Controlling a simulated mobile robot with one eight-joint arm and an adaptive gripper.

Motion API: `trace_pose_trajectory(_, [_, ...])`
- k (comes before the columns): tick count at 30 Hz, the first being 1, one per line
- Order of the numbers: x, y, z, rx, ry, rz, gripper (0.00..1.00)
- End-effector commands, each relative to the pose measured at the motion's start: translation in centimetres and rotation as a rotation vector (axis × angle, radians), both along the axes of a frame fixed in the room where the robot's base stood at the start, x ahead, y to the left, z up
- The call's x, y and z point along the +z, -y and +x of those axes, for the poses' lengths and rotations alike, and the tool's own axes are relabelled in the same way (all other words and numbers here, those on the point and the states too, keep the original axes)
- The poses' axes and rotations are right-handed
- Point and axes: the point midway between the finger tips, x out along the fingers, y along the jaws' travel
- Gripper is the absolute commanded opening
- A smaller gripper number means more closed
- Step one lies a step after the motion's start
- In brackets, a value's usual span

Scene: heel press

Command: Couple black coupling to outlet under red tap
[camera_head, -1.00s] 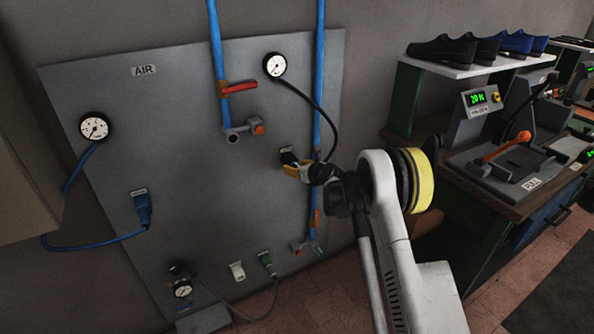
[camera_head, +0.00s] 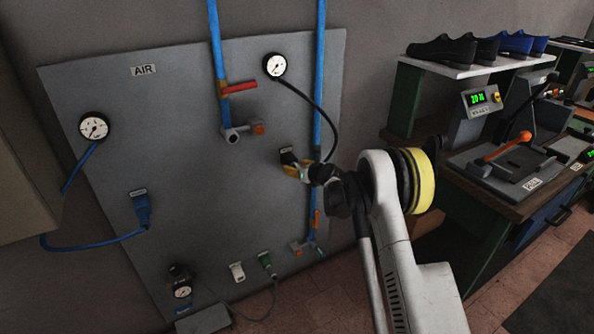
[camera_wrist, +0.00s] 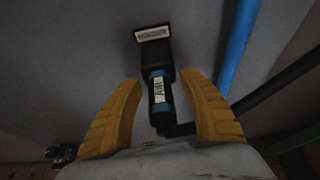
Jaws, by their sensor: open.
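The black coupling (camera_wrist: 160,100) has a white label and a blue band. It sits in a black holder (camera_wrist: 153,48) with a label plate. My gripper's yellow fingers (camera_wrist: 167,78) stand open on both sides of the coupling, with a visible gap on each side. In the head view my gripper (camera_head: 296,170) is at the right of the panel and largely hides the coupling. The red tap (camera_head: 240,87) is on the left blue pipe. Its outlet (camera_head: 233,137) is an open grey round end below the tap, with nothing on it.
A black hose (camera_head: 318,103) loops from the upper gauge (camera_head: 274,65) down to my gripper. The right blue pipe (camera_head: 318,80) runs close beside it. An orange lever (camera_head: 317,219) is lower on that pipe. Panel space between my gripper and the outlet looks clear.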

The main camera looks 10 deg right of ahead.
Motion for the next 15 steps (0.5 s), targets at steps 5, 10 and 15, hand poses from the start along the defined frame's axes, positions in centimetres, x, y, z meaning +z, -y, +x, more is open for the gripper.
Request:
trace_pose_trajectory(5, [-0.06, -0.01, -0.01, 0.000, 0.000, 0.000, 0.48])
trace_pose_trajectory(10, [0.00, 0.00, 0.00, 0.000, 0.000, 0.000, 0.48])
trace_pose_trajectory(15, [0.00, 0.00, 0.00, 0.000, 0.000, 0.000, 0.07])
